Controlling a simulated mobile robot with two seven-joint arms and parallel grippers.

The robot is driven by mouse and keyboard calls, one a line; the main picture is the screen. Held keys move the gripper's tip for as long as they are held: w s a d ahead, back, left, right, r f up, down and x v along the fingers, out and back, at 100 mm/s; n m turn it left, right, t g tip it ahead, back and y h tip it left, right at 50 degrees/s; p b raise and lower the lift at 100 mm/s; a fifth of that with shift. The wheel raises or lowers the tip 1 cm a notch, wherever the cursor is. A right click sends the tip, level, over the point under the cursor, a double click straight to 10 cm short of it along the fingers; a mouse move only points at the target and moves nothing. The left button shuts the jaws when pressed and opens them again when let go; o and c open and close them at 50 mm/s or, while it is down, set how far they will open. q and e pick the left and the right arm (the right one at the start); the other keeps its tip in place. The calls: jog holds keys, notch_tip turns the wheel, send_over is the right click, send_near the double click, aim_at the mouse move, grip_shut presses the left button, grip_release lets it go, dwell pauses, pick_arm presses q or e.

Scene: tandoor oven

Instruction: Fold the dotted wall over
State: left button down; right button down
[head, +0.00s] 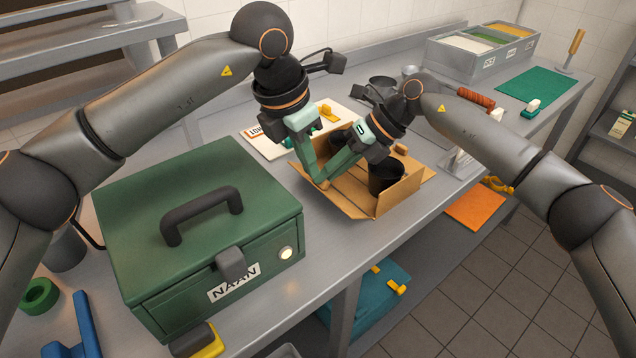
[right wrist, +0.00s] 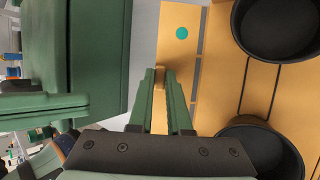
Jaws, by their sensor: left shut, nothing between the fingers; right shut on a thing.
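A tan cardboard carton (head: 398,196) with black cups (head: 385,176) in it sits on the steel counter. In the right wrist view, a tan wall panel (right wrist: 178,52) carries a teal dot (right wrist: 181,33). My right gripper (right wrist: 161,80) is shut on a small tan tab (right wrist: 160,72) at that panel. In the head view, my right gripper (head: 326,180) reaches to the carton's left side, where the dot is hidden. My left gripper (head: 318,178) is shut and empty, its fingers close to the right gripper's; I cannot tell whether they touch.
A large green NAAN box (head: 190,205) with a black handle stands left of the carton. A white board (head: 285,140) lies behind it. Steel food bins (head: 482,50) and a green mat (head: 540,88) are at the back right. The counter's front edge is near the carton.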

pick_arm(q)
jog(key=x, duration=0.9)
jog(key=shift+f, duration=0.3)
